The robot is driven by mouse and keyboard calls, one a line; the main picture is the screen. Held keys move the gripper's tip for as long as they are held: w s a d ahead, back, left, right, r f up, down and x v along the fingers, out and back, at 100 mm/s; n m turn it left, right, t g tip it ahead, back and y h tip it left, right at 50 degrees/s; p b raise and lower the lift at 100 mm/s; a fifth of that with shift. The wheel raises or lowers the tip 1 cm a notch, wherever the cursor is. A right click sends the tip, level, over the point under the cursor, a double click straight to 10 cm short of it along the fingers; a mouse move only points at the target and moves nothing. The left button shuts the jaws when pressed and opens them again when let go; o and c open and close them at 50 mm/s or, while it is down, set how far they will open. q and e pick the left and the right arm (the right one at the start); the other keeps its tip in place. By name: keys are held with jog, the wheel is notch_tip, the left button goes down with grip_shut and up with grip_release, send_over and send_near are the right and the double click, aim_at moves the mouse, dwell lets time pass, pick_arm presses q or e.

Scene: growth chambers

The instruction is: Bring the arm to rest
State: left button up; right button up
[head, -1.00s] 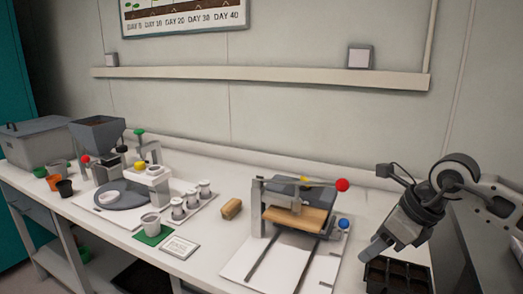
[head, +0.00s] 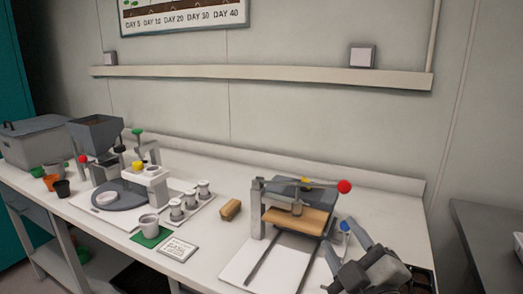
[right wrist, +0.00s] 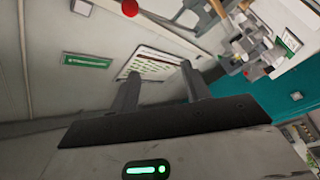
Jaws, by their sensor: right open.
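My right gripper (head: 341,236) is low at the right of the head view, by the front right corner of the bench. Its two fingers are apart, point up and away, and hold nothing. In the right wrist view its fingers (right wrist: 160,70) also stand apart with nothing between them. It is just to the right of the press (head: 298,210) with the red-knobbed lever (head: 344,187), in front of its blue knob. I cannot tell whether it touches the press. A dark tray (head: 422,278) is mostly hidden behind the gripper. My left gripper is not in view.
The white bench (head: 215,262) carries a tan block (head: 230,210), a cup on a green mat (head: 150,239), several small jars (head: 190,196) and a hopper device (head: 96,131). A grey counter (head: 490,222) stands at the right, beyond a gap.

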jog(key=s+d+f+m+g+h, duration=0.2)
jog(key=s+d+f+m+g, duration=0.15)
jog(key=f, duration=0.35)
jog(key=s+d+f+m+g+h, duration=0.3)
jog(key=s+f+m+g, duration=0.15)
jog(key=f, duration=0.35)
jog(key=s+f+m+g+y, duration=0.1)
jog(key=s+f+g, duration=0.3)
jog(key=s, duration=0.4)
jog(key=s+f+m+g, duration=0.2)
jog(key=s+f+g, duration=0.2)
jog(key=s, duration=0.4)
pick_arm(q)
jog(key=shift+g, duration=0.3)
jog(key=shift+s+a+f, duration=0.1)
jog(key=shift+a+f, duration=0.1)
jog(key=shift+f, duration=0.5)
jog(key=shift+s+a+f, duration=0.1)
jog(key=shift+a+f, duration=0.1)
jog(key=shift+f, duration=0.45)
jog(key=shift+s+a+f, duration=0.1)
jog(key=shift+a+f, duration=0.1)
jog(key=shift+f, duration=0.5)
pick_arm(e)
jog(key=w+a+f+t+y, duration=0.3)
jog(key=w+a+f+t, duration=0.2)
jog(key=w+f+t, duration=0.1)
jog(key=shift+a+f+n+t, duration=0.15)
jog(key=shift+f+n+t, duration=0.3)
jog(key=shift+f, duration=0.85)
